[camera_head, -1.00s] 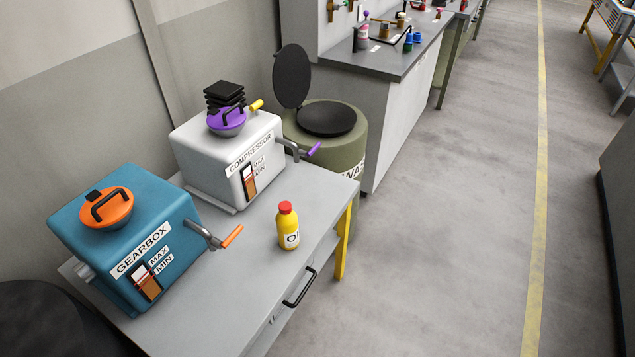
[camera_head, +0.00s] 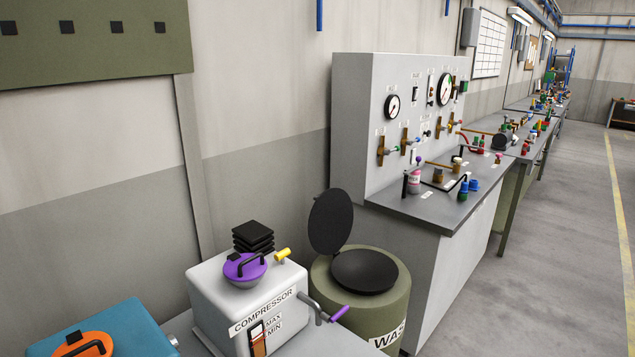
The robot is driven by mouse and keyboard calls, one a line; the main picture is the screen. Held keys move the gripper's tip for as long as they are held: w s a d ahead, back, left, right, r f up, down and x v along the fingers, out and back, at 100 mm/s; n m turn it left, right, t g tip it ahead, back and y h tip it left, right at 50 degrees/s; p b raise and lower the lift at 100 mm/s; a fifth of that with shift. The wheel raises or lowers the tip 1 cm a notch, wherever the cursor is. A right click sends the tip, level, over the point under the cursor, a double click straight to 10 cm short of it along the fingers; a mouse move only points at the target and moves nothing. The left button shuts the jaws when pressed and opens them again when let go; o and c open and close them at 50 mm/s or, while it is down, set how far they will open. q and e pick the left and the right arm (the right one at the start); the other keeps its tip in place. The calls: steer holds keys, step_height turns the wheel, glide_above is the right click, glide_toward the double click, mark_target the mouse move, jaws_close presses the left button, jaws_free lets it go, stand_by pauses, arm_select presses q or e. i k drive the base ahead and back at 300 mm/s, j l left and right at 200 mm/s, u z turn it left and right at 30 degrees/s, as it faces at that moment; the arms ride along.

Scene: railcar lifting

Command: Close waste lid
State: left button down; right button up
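A green round waste bin (camera_head: 378,310) with a partly visible "WAS" label stands behind the compressor, beside the workbench. Its black round lid (camera_head: 330,221) is open and stands upright at the back left of the bin's top. The bin's top shows a dark round opening or surface (camera_head: 364,271). Neither of my grippers is in view.
A white compressor box (camera_head: 250,305) with a purple cap stands on the grey table in front of the bin. A blue gearbox (camera_head: 105,335) is at bottom left. A grey bench with a gauge panel (camera_head: 400,125) stands right behind the bin. The floor (camera_head: 545,270) at right is clear.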

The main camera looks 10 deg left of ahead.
mark_target(331, 217)
steer(key=i+l+u, duration=0.1)
steer(key=i+l, duration=0.2)
steer(key=i+l+u, duration=0.1)
steer(key=i+l, duration=0.2)
steer(key=i+l+u, duration=0.1)
steer(key=i+l, duration=0.15)
steer(key=l, duration=0.25)
steer(key=i+l+u, duration=0.1)
steer(key=i+l, duration=0.15)
steer(key=l, duration=0.15)
steer(key=i+l+u, duration=0.1)
steer(key=i+l, duration=0.15)
steer(key=l, duration=0.15)
steer(key=i+l+u, duration=0.1)
steer(key=l, duration=0.35)
steer(key=i, duration=0.1)
